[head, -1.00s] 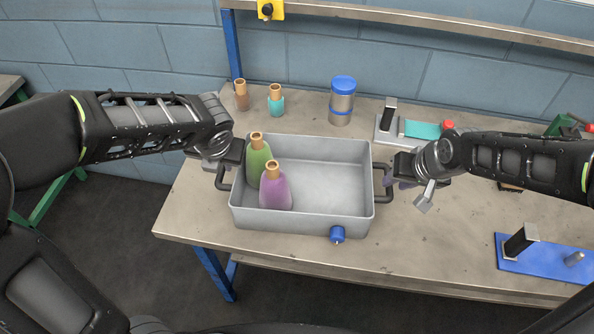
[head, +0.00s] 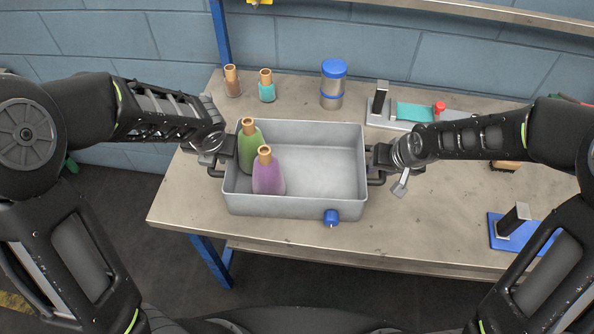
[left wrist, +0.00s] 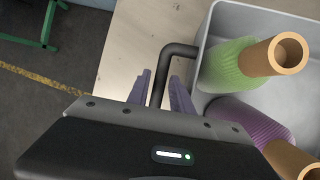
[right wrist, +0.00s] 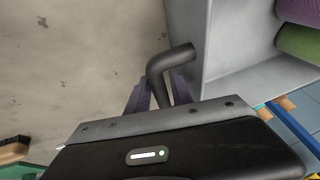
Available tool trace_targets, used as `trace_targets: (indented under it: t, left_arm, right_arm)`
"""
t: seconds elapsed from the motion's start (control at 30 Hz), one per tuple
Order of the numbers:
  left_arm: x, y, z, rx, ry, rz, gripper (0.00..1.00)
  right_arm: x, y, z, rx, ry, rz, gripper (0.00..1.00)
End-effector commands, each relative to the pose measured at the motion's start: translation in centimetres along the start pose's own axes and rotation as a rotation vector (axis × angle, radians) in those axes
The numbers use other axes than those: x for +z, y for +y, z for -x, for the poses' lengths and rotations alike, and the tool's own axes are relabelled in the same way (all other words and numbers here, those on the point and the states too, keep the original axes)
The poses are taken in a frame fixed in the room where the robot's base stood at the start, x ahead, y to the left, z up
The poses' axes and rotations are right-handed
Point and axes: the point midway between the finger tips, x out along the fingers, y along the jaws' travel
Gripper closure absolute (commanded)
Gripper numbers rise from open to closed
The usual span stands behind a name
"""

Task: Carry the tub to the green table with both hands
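The grey tub (head: 300,206) stands on the work table, with a blue knob (head: 331,217) low on its front. A green bottle (head: 250,153) and a purple bottle (head: 268,178) stand in its left part. My left gripper (left wrist: 160,88) has its fingers on either side of the tub's left handle (left wrist: 166,60). My right gripper (right wrist: 158,92) has its fingers on either side of the right handle (right wrist: 172,58). The gaps beside both handles are narrow, and I cannot tell whether the fingers press on them. The green table is at most a green leg (left wrist: 50,20) at the left.
Behind the tub stand a brown bottle (head: 232,83), a teal bottle (head: 266,88) and a blue-lidded canister (head: 332,88). A fixture with a teal pad (head: 415,112) is at the back right, a blue-based fixture (head: 505,232) at the front right. Floor is open at the left.

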Motion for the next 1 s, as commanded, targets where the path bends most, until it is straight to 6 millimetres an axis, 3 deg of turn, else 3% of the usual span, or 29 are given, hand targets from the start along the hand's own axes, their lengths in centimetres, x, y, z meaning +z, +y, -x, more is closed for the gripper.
trace_targets:
  t: [0.17, 0.43, 0.77, 1.0]
  left_arm:
    - [-0.01, 0.05, -1.24, 0.001, 0.000, 0.000, 0.73]
    - [0.00, 0.04, -1.34, 0.001, 0.000, 0.000, 0.73]
    - [0.00, 0.03, -1.31, 0.000, 0.000, 0.000, 0.99]
    - [0.00, 0.03, -1.31, 0.000, 0.000, 0.000, 1.00]
  right_arm:
    - [0.01, 0.01, -1.23, 0.000, 0.000, 0.000, 0.73]
    - [0.00, -0.01, -1.33, 0.000, 0.001, 0.000, 0.73]
    - [0.01, -0.02, -1.31, 0.000, 0.000, 0.001, 0.99]
    - [0.02, -0.02, -1.30, 0.000, 0.000, 0.001, 1.00]
